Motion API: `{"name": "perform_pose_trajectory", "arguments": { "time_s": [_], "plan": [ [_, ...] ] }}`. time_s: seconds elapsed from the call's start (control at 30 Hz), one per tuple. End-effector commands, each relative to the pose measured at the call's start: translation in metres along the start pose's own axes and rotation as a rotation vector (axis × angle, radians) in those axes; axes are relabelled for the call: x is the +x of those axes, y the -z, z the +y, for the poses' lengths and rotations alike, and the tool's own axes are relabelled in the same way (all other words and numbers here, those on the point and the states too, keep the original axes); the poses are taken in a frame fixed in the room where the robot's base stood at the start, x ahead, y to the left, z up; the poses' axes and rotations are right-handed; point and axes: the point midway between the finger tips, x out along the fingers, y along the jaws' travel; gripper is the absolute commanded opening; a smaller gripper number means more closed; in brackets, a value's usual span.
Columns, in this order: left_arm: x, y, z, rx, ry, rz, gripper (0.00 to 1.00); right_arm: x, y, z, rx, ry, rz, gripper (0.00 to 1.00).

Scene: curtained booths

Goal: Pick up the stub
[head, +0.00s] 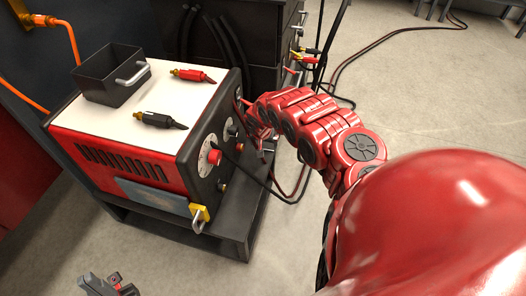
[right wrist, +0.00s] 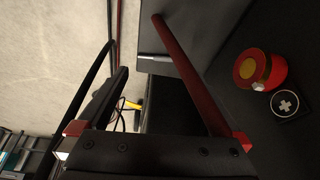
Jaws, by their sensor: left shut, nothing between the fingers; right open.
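I cannot make out a stub for certain in either view. My right gripper (right wrist: 135,35) is open in the right wrist view, with no object visible between its two long fingers. In the head view my red right arm reaches to the front of the red and white machine, and its gripper (head: 250,112) is small and partly hidden there. My left gripper (head: 112,285) is at the bottom edge of the head view, shut and empty, low over the floor. A short pale, metallic piece (right wrist: 153,58) shows near the fingers in the right wrist view; I cannot tell what it is.
The machine (head: 140,107) stands on a dark low stand (head: 238,243). On its top are a black bin (head: 106,82), a red clamp (head: 192,75) and a black clamp (head: 160,120). Cables hang at its front. A red and yellow knob (right wrist: 256,70) is on a dark panel. Concrete floor is open at right.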

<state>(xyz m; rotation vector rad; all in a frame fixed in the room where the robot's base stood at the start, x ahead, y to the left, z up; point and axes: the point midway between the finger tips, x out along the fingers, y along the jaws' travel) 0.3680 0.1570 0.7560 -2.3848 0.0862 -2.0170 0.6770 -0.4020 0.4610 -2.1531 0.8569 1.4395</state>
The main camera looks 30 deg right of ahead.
Motion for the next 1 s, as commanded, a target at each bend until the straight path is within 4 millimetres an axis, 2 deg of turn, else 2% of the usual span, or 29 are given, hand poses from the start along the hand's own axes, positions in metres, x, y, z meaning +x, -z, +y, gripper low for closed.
{"name": "perform_pose_trajectory", "arguments": {
  "time_s": [0.3, 0.47, 1.0],
  "plan": [
    [-0.018, -0.003, 0.001, 0.000, 0.000, 0.000, 0.00, 0.036, -0.005, -0.003, 0.003, 0.004, 0.000, 1.00],
    [-0.024, -0.004, 0.001, 0.000, 0.000, 0.000, 0.00, 0.049, -0.004, -0.002, 0.004, 0.001, -0.002, 1.00],
    [-0.024, -0.004, 0.001, 0.000, 0.000, 0.000, 0.00, 0.051, -0.003, -0.002, 0.001, 0.001, 0.000, 1.00]
  ]
}}
